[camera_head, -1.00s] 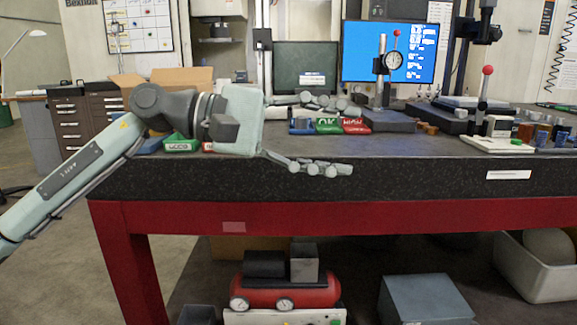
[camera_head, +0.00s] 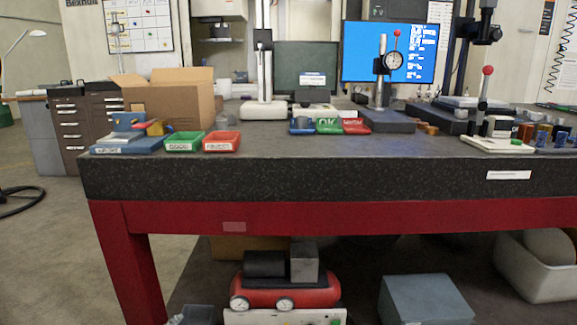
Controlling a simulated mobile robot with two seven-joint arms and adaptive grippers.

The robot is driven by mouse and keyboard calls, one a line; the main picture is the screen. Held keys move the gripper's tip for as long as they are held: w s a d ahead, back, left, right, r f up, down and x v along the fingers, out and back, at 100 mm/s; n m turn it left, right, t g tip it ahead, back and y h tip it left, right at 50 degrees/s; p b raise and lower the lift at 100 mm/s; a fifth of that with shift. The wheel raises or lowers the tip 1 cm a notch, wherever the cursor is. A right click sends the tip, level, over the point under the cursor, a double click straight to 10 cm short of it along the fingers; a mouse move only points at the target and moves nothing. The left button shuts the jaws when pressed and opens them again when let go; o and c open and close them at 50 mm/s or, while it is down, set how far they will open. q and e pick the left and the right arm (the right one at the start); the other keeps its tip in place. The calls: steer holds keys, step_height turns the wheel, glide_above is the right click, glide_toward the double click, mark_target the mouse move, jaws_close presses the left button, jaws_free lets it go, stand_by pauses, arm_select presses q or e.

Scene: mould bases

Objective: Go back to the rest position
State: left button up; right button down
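Neither of my grippers shows in the head view, and no part of my arms is over the table. I cannot tell whether my grippers hold anything.
An open cardboard box (camera_head: 170,100) and a dial gauge stand (camera_head: 383,95) are on the table. A white base plate (camera_head: 498,145) lies near the right side. Below are a red compressor (camera_head: 290,291) and a grey box (camera_head: 425,299). The table's front middle is clear.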

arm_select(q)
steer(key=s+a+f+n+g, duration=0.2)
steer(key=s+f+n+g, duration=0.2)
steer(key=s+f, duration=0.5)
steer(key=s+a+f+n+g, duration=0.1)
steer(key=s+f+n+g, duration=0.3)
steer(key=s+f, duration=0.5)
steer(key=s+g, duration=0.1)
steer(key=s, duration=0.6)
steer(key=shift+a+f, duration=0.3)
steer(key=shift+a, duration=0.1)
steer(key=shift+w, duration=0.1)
